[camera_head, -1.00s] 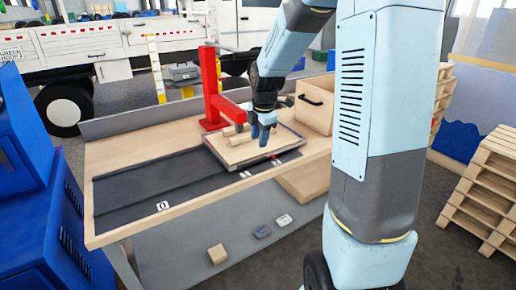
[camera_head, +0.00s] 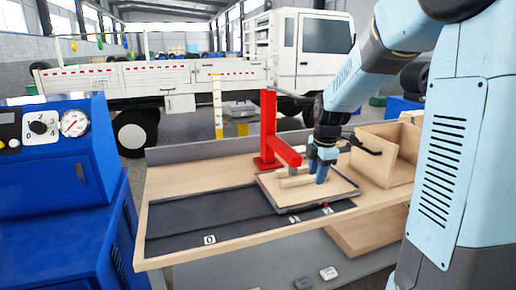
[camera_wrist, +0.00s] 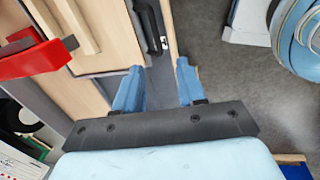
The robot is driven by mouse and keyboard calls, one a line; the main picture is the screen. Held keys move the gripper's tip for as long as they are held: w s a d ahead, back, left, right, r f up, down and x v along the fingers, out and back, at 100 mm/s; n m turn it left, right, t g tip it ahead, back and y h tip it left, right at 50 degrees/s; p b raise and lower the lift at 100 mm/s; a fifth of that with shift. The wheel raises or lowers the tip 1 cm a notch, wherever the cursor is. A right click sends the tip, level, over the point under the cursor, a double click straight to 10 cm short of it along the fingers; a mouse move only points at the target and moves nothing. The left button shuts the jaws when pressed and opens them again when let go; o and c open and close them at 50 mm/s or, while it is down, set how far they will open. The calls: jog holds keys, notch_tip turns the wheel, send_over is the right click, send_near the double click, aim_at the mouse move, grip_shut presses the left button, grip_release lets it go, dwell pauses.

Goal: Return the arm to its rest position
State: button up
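My gripper (camera_head: 322,170) hangs from my arm over the right part of the workbench in the head view, close to a wooden board on a dark-rimmed tray. In the wrist view my gripper (camera_wrist: 155,90) has its two blue fingers wide apart, with nothing between them. The tray (camera_head: 290,208) carries light wooden bars (camera_head: 296,181) beside the fingers. A red press-like post (camera_head: 268,130) stands just left of my gripper, and its red arm also shows in the wrist view (camera_wrist: 35,60).
A wooden box (camera_head: 385,155) with a dark handle stands at the bench's right end. A blue cabinet with a gauge (camera_head: 75,122) is at the left. A white truck (camera_head: 200,75) stands behind. Small blocks (camera_head: 329,273) lie on the lower shelf.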

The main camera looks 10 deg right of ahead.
jog(key=s+r+m+t, duration=0.1)
jog(key=s+r+m, duration=0.4)
jog(key=s+m, duration=0.5)
jog(key=s+a+r+m+t, duration=0.1)
jog(key=s+r+m+t, duration=0.1)
jog(key=s+r+m, duration=0.4)
jog(key=shift+s+a+m, duration=0.3)
jog(key=shift+s+m, duration=1.8)
jog(key=shift+s, duration=2.7)
